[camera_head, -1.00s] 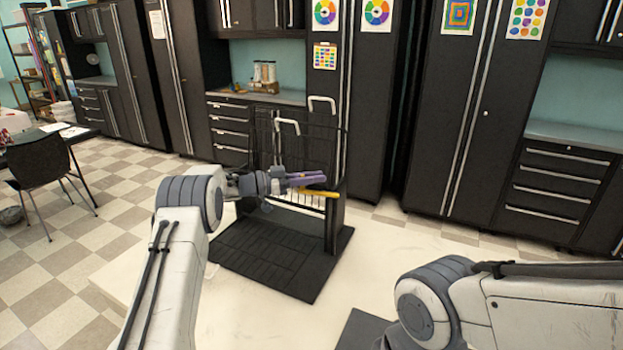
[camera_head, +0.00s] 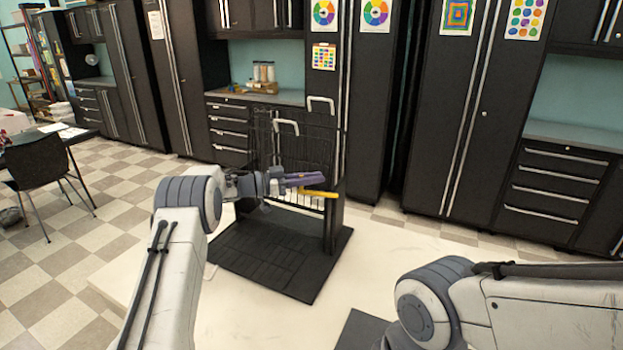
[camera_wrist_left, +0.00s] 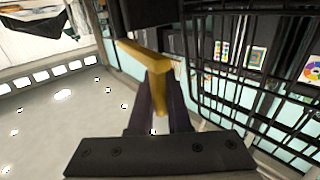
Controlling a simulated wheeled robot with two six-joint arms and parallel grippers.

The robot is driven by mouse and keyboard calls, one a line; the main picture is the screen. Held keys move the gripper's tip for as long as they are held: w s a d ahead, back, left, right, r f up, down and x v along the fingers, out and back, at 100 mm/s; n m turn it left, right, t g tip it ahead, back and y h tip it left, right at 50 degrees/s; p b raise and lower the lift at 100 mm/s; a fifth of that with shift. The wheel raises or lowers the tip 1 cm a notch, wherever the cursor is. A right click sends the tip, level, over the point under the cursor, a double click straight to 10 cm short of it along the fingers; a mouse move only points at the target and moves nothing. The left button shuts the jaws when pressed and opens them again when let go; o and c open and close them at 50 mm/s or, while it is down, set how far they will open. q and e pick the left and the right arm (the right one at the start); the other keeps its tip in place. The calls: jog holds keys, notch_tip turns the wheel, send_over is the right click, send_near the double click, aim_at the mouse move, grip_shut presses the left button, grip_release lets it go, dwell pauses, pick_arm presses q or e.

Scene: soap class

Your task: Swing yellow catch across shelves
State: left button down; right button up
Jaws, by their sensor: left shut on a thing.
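The yellow catch (camera_head: 322,194) is a short bar on the front of a black wire rack (camera_head: 336,225) standing on a dark base. In the left wrist view the catch (camera_wrist_left: 146,55) looks T-shaped, and its stem runs down between my purple fingers. My left gripper (camera_head: 318,181) reaches in from the left and is shut on the catch. The fingers hide part of it in the head view. My right arm comes in from the right, but its gripper is out of view.
Two white handles (camera_head: 321,100) (camera_head: 287,122) rise from the rack's wire panels. Dark cabinets (camera_head: 480,110) stand behind. A counter (camera_head: 268,96) holds jars. A black chair (camera_head: 42,165) is at far left. The pale surface (camera_head: 240,315) in front of the rack's base is clear.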

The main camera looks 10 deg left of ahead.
pick_arm(q)
jog(key=c, duration=1.1)
grip_release()
jog(key=shift+s+d, duration=0.1)
jog(key=shift+d, duration=0.2)
jog(key=shift+o, duration=1.2)
jog(key=shift+d+r, duration=0.1)
jog(key=shift+d, duration=0.05)
jog(key=b+v, duration=0.3)
jog(key=v, duration=0.8)
